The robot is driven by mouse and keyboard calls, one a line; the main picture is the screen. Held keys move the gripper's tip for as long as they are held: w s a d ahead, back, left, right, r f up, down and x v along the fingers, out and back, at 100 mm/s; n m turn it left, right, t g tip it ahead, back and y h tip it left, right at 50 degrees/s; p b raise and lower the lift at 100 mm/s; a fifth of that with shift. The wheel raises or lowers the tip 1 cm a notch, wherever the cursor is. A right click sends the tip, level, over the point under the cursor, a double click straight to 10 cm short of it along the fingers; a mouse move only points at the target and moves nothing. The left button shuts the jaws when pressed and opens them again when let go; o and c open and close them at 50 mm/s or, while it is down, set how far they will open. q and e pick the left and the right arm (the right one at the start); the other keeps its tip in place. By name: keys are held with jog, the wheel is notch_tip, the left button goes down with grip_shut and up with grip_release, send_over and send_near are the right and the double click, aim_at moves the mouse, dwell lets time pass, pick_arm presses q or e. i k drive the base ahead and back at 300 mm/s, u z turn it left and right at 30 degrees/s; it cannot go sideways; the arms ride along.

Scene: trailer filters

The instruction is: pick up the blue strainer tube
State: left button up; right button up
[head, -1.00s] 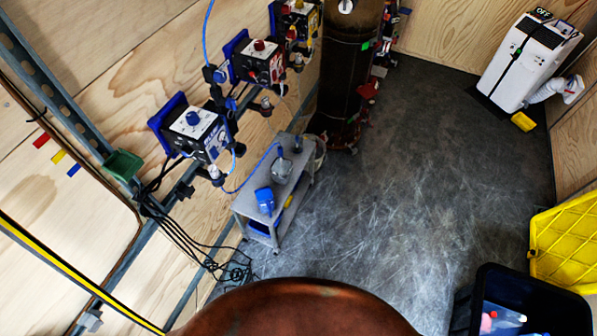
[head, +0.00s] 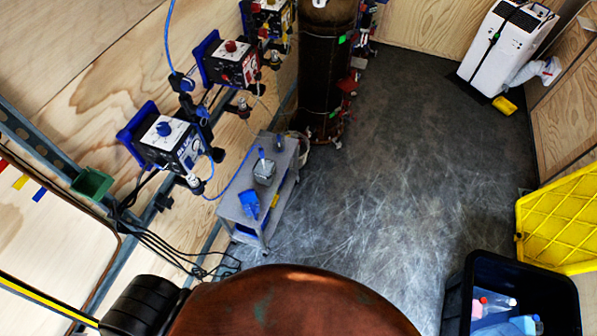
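A small grey cart (head: 229,208) stands against the left wall. A narrow blue piece (head: 261,154) stands upright at a grey cup (head: 264,173) on the cart; it may be the blue strainer tube, but it is too small to be sure. A wider blue item (head: 249,204) lies nearer on the cart top. Another small dark blue piece (head: 279,143) is at the cart's far end. Neither of my grippers shows in the head view.
Pump units with blue (head: 165,143) and red (head: 233,65) markings hang above the cart, with a blue hose running down to it. A dark cylinder (head: 325,75) stands behind. A black bin (head: 560,287) with bottles is at lower right. The middle floor (head: 400,180) is clear.

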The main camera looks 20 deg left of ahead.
aim_at(260, 150)
jog(key=z, duration=0.95)
jog(key=i, duration=1.1)
jog(key=u, duration=2.25)
